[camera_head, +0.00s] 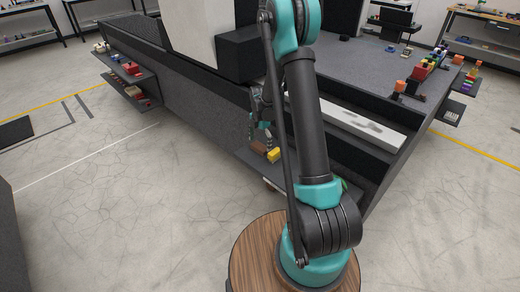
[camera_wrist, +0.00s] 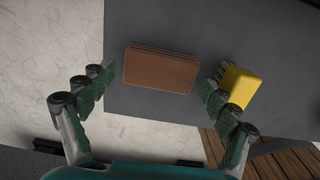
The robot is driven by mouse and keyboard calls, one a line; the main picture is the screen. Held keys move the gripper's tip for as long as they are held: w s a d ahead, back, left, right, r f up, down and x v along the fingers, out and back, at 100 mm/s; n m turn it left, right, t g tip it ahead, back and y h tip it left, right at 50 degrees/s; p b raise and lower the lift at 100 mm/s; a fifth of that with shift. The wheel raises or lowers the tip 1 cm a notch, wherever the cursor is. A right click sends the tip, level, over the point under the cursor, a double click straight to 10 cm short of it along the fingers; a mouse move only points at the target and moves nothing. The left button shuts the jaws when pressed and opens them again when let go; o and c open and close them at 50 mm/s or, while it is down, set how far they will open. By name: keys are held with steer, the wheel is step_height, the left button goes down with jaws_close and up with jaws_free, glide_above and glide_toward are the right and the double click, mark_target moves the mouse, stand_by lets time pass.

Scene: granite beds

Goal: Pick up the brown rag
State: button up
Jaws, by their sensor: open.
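The brown rag (camera_wrist: 158,70) is a flat, folded-looking rectangle lying on a dark grey shelf (camera_wrist: 190,22) in the wrist view. In the head view the rag (camera_head: 258,148) shows small on the low shelf, left of my arm. My gripper (camera_wrist: 160,82) is open, with one finger on either side of the rag and nothing between them held. The left fingertip is close to the rag's left edge. The right fingertip lies between the rag and a yellow block. In the head view my gripper (camera_head: 261,128) is above the shelf, partly behind my arm.
The yellow block (camera_wrist: 240,87) sits right of the rag, very near my right finger; it also shows in the head view (camera_head: 273,155). The shelf's left edge drops to pale floor (camera_wrist: 50,50). A granite bed (camera_head: 205,95) rises behind the shelf. Another shelf with small items (camera_head: 130,70) is farther left.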

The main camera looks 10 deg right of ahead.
mark_target(260, 146)
steer(key=shift+f, duration=0.85)
steer(key=c, duration=0.8)
step_height(260, 146, up, 20)
steer(key=shift+r, duration=0.1)
